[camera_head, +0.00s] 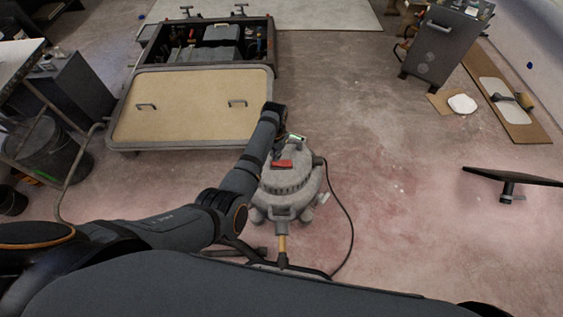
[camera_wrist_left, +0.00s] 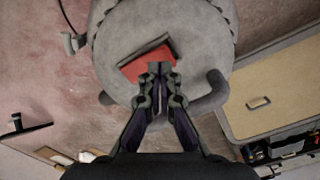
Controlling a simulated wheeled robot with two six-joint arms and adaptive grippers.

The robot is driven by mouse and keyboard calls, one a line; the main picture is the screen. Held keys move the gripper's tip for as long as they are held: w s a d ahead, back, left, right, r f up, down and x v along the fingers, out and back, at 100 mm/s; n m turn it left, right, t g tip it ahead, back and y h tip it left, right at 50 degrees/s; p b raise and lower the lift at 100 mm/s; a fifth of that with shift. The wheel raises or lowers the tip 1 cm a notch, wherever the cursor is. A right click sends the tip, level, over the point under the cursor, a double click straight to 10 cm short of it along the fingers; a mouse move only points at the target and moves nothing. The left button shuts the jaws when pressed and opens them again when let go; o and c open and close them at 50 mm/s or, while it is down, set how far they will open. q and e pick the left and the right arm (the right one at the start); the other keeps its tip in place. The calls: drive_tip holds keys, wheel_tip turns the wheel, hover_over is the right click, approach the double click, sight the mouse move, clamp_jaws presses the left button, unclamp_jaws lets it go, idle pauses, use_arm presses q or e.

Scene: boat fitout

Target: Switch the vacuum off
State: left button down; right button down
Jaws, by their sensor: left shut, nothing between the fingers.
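The vacuum (camera_head: 290,184) is a grey canister standing on the floor in front of me. Its red switch (camera_head: 283,163) sits on the top of the lid. In the left wrist view the switch (camera_wrist_left: 133,70) is a red rocker in a dark frame on the round grey lid (camera_wrist_left: 190,30). My left gripper (camera_wrist_left: 160,68) is shut and empty, with its tips right over the near edge of the switch. I cannot tell whether they touch it. The fingertips cover part of the switch. My right gripper is not in view.
A black cord (camera_head: 349,215) and a hose lie on the floor around the vacuum. A beige hatch panel (camera_head: 190,120) lies behind it to the left, before an open locker of gear. A grey cabinet (camera_head: 440,48) stands at the back right.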

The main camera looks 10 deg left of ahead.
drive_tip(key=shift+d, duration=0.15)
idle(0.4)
